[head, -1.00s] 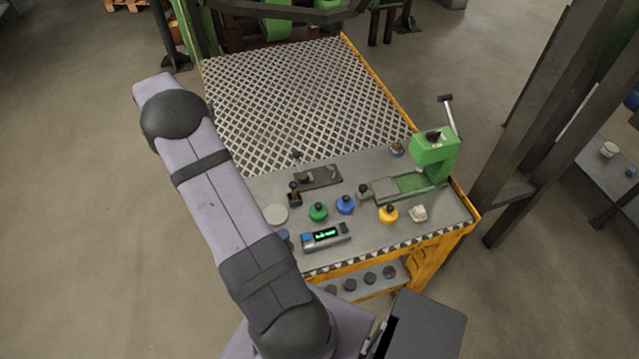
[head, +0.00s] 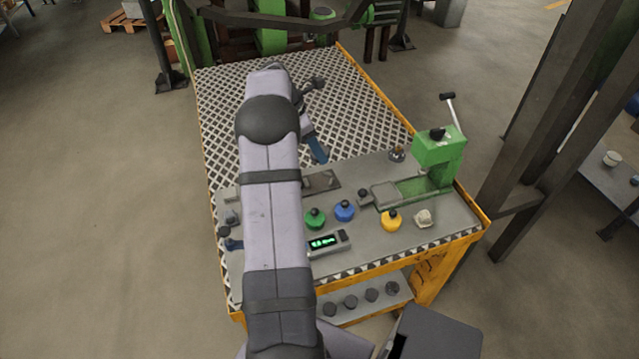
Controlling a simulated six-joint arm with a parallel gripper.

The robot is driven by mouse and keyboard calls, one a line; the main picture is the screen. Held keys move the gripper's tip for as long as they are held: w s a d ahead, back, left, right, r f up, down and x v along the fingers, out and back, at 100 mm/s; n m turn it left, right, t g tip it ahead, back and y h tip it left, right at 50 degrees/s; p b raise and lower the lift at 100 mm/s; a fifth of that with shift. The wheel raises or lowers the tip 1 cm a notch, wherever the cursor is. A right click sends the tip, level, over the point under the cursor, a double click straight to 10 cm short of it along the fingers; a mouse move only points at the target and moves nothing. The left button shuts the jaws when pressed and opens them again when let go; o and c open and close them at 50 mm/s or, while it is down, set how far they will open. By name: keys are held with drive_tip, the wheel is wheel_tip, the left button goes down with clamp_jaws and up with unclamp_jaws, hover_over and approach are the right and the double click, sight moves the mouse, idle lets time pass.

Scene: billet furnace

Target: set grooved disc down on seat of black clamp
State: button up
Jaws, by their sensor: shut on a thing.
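The end of my arm reaches over the mesh part of the table. A dark wrist part (head: 312,85) shows beside the forearm. A blue piece of my gripper (head: 317,150) hangs below it, just behind a dark, low fixture. The jaws are shut, but the fingertips and the grooved disc between them are hidden or too small to make out. The dark fixture (head: 322,182), which looks like the black clamp, lies flat on the grey tabletop. My forearm covers its left part, and its seat cannot be made out clearly.
A green press (head: 437,160) with an upright lever stands right. Green (head: 315,219), blue (head: 344,211) and yellow (head: 391,220) knobbed pieces, a pale lump (head: 424,218) and a display box (head: 328,243) sit in front. A black-knobbed item (head: 225,232) stands left of my arm.

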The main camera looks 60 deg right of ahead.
drive_tip(key=shift+f+p, duration=0.9)
drive_tip(key=shift+f, duration=4)
drive_tip(key=shift+f, duration=0.1)
drive_tip(key=o, duration=1.4)
drive_tip(key=shift+f, duration=0.1)
drive_tip(key=b+v, duration=0.1)
drive_tip(key=v, duration=1.1)
drive_tip(key=shift+b, duration=0.35)
